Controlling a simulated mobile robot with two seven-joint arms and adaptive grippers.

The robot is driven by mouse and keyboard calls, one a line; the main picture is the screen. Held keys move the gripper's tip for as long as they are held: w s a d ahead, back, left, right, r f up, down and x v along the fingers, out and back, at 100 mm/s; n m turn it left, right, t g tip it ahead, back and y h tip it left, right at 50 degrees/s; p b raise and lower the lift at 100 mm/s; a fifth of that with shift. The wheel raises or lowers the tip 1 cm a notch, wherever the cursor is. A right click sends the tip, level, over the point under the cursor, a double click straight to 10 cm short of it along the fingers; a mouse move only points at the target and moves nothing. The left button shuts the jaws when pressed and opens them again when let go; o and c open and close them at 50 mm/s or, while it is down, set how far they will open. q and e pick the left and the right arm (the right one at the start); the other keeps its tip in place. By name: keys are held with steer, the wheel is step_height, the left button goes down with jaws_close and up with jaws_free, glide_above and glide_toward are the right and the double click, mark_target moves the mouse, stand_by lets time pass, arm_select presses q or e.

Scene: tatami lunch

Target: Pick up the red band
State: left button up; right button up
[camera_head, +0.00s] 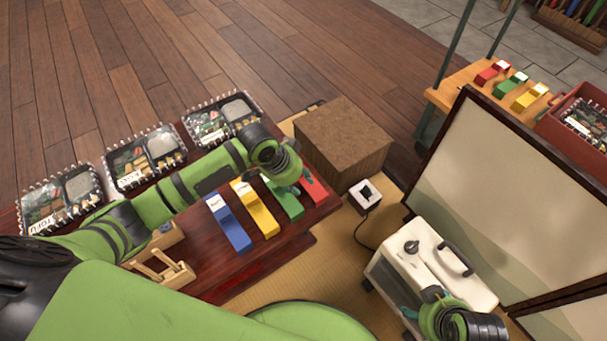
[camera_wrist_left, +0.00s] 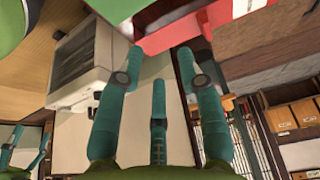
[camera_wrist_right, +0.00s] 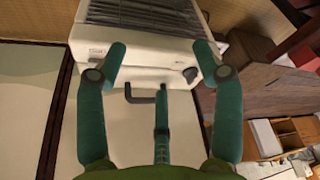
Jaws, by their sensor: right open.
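The red band (camera_head: 314,190) lies at the right end of a row of bands on the dark red low table. My left gripper (camera_head: 296,187) is at the band's far end, beside the green band (camera_head: 287,204), and partly covers them. In the left wrist view the red band (camera_wrist_left: 165,38) shows at the fingertips (camera_wrist_left: 160,52). The fingers are closer together than the right gripper's, but I cannot tell whether they hold the band. My right gripper (camera_wrist_right: 162,50) is open and empty by the white appliance.
Blue (camera_head: 229,222) and yellow (camera_head: 255,208) bands lie left of the green one. A brown box (camera_head: 343,138) stands just beyond the table's right end. A white appliance (camera_head: 430,262) and a folding screen (camera_head: 510,190) stand at the right. Packed trays line the table's far edge.

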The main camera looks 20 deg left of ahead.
arm_select(q)
steer(key=w+a, duration=0.1)
steer(key=w+f+b, duration=0.1)
steer(key=w, duration=0.1)
steer(key=w+a+f+b, duration=0.1)
steer(key=w, duration=0.1)
steer(key=shift+w+a+f, duration=0.2)
steer(key=shift+a, duration=0.1)
steer(key=shift+b+x, duration=0.85)
steer(key=shift+x, duration=0.35)
arm_select(e)
steer(key=w+a+r+t+y, duration=0.1)
steer(key=w+a+r+t, duration=0.1)
steer(key=w+r+t, duration=0.2)
steer(key=w+a+r+n+t+y, duration=0.1)
steer(key=w+a+r+t, duration=0.2)
steer(key=w+r+t, duration=0.2)
steer(key=w+r, duration=0.3)
steer(key=shift+w+a+t+y, duration=0.15)
steer(key=shift+a+t+y, duration=0.15)
steer(key=shift+a, duration=0.05)
arm_select(q)
steer(key=c, duration=0.7)
